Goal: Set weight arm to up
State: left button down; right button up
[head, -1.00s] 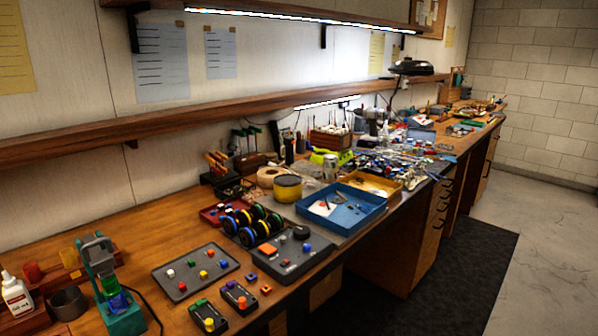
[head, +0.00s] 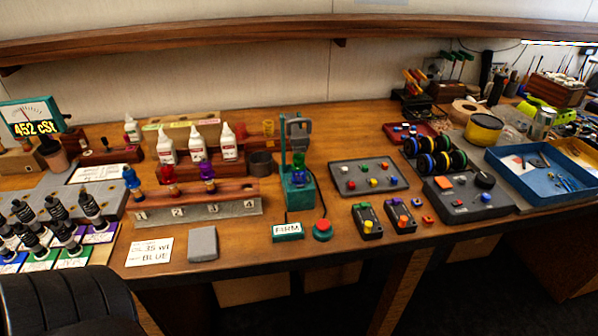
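A teal upright device (head: 298,192) stands on the workbench near the middle of the head view. A grey arm-like part (head: 304,130) sits at its top, and a blue-green cylinder (head: 298,162) stands inside the frame below it. This grey part looks like the weight arm, but I cannot tell its exact position. A teal sign reading FIRM (head: 287,231) and a red round button (head: 322,230) sit in front of the device. Neither of my grippers is in view.
A wooden stand with numbered slots (head: 195,208) is left of the device. A grey tray (head: 345,190) with small coloured pieces is to its right. A grey block (head: 203,244) lies near the front edge. A dark chair (head: 65,305) is at lower left.

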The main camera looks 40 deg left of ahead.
aim_at(298, 138)
jog(key=u, duration=1.25)
